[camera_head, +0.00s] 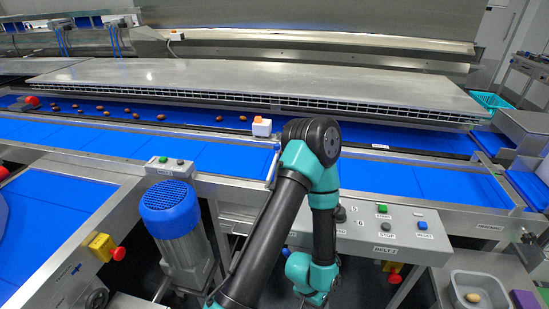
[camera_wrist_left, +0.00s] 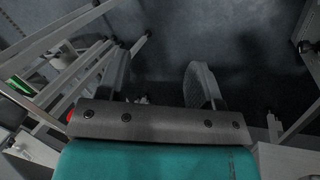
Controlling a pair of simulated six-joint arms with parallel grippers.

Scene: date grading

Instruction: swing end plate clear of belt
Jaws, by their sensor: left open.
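My left gripper (camera_wrist_left: 158,78) shows in the left wrist view with its two grey fingers wide apart and nothing between them. It points down at dark floor. In the head view one teal and black arm of mine rises from the bottom middle and folds down in front of the belt; its fingers cannot be made out there. The blue belt (camera_head: 375,178) runs across the head view. I cannot clearly pick out the end plate; part of the belt's edge is hidden behind the arm. My right gripper is not in view.
A control box (camera_head: 385,235) with buttons sits just right of the arm. A blue-capped motor (camera_head: 168,207) stands at the left. Several dates (camera_head: 160,117) lie on the far belt under the steel cover (camera_head: 260,78). A grey tub (camera_head: 478,294) is at the lower right.

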